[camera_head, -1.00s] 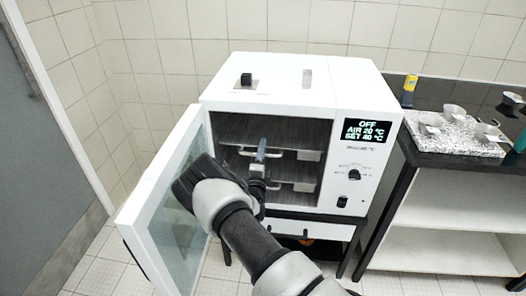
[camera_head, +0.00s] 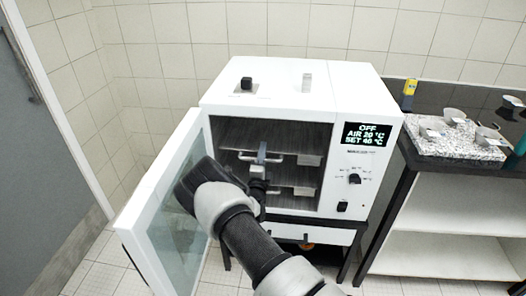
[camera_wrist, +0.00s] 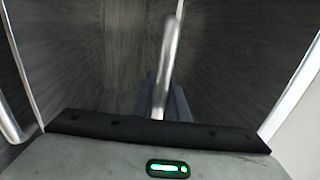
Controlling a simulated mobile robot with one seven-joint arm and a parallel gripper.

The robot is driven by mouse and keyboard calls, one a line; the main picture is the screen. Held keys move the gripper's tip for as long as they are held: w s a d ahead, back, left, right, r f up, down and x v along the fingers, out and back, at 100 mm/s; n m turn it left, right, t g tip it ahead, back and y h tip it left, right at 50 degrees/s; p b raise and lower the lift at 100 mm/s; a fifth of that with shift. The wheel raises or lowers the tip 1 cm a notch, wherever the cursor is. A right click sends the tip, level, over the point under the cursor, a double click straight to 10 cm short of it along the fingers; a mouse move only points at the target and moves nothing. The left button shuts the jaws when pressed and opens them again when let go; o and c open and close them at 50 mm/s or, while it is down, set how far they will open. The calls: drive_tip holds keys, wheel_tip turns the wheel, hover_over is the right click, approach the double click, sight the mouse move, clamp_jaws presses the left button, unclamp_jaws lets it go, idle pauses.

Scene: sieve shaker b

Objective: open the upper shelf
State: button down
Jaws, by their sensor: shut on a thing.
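The drying oven (camera_head: 225,92) stands with its door (camera_head: 165,205) swung open to the left. Inside, the upper shelf (camera_head: 290,135) has a pale handle (camera_head: 275,160) at its front. My gripper (camera_head: 261,153) is at the front of the oven opening, shut on this handle. In the wrist view the handle (camera_wrist: 168,65) runs as a bright bar down between my fingers (camera_wrist: 165,100), and my gripper's body fills the bottom. A lower shelf (camera_head: 285,178) with its own handle lies below, partly hidden by my arm. The upper shelf appears to lie within the oven.
My arm passes close to the open door's inner side. The control panel (camera_head: 366,160) is right of the opening. A counter (camera_head: 430,160) at the right carries a speckled slab (camera_head: 450,146) with several metal cups and a yellow bottle (camera_head: 409,94). Floor shows at the lower left.

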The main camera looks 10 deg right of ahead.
drive_tip(key=r+p+v, duration=0.2)
drive_tip(key=p+v, duration=0.1)
drive_tip(key=v, duration=0.7)
drive_tip(key=r+p+v, duration=0.2)
drive_tip(key=p+v, duration=0.1)
drive_tip(key=v, duration=0.8)
drive_tip(key=shift+s+f+p, duration=0.2)
drive_tip(key=shift+s+p, duration=0.1)
drive_tip(key=shift+s, duration=0.15)
drive_tip(key=shift+a, duration=0.15)
drive_tip(key=c, duration=1.8)
unclamp_jaws()
drive_tip(key=shift+c, duration=0.2)
drive_tip(key=shift+o, duration=0.2)
drive_tip(key=shift+r, duration=0.1)
drive_tip(key=v, duration=1.7)
drive_tip(key=shift+b, duration=0.3)
drive_tip(key=shift+s, duration=0.1)
